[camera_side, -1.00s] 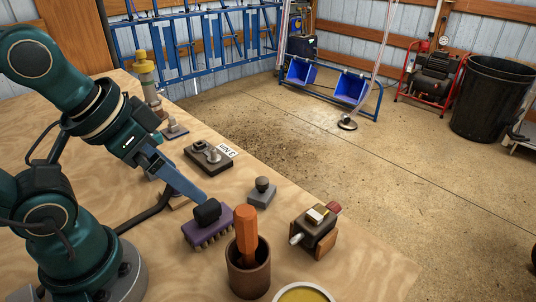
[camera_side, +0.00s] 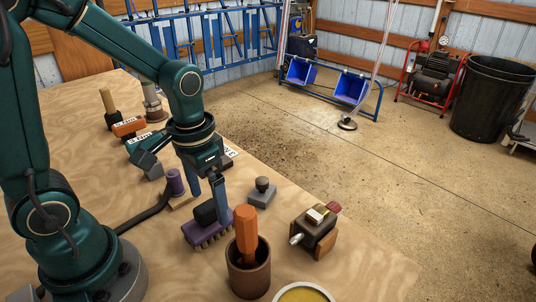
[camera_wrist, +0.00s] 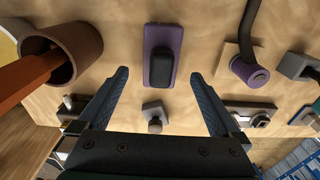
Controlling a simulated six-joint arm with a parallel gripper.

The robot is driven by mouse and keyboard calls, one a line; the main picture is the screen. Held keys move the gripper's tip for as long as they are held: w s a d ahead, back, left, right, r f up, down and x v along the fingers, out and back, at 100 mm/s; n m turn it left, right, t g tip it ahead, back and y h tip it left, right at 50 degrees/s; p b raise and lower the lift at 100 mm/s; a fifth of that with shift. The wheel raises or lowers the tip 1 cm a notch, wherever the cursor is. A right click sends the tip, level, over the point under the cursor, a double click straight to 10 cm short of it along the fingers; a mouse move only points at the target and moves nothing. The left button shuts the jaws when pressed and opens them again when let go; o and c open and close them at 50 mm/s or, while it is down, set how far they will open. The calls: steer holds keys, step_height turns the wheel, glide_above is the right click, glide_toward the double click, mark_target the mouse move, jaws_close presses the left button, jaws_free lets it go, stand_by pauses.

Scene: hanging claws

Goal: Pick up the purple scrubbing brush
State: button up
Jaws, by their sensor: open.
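The purple scrubbing brush (camera_side: 205,234) lies bristles down on the wooden bench, with its black handle on top. In the wrist view the brush (camera_wrist: 152,38) is seen from above, its black handle between the lines of my two blue fingers. My gripper (camera_side: 206,208) points down over the brush with its fingers apart, one on each side of the handle in the side view. The wrist view also shows the open fingers (camera_wrist: 158,74), with nothing held. I cannot tell how far the fingertips are above the brush base.
A brown cup (camera_side: 248,276) with an orange-handled tool (camera_side: 245,232) stands close on the right. A small grey block with a knob (camera_side: 262,194) sits behind. A purple-topped peg (camera_side: 175,183) stands at the left. A brown box-like device (camera_side: 314,234) is farther right.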

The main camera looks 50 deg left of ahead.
mark_target(209, 219)
steer(key=shift+s+f, duration=0.25)
steer(key=shift+f, duration=2.7)
jaws_close()
steer(key=shift+r, duration=0.1)
